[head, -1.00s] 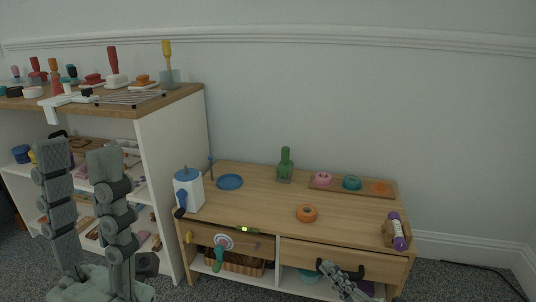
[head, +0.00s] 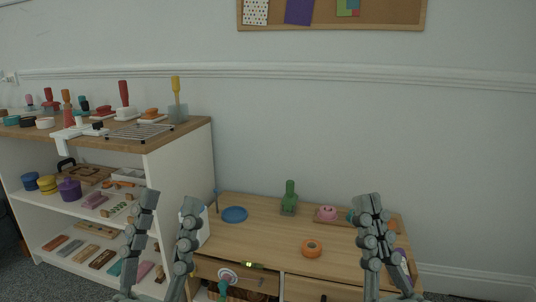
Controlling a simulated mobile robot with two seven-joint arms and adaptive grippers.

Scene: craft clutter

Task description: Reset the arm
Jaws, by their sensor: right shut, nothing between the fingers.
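My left gripper (head: 168,222) stands upright at the lower left, its two fingers wide apart with nothing between them. It is in front of the shelf unit and the left end of the low wooden cabinet. My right gripper (head: 369,205) points up at the right, in front of the cabinet top, with its fingers together and empty. It partly hides the wooden tray and the purple-and-white roll behind it.
The low cabinet (head: 270,228) carries a blue plate (head: 235,214), a green bottle-like thing (head: 289,198), an orange ring (head: 312,248) and a pink ring (head: 327,213). A tall shelf unit (head: 180,160) full of craft items stands left. A pinboard (head: 400,14) hangs above.

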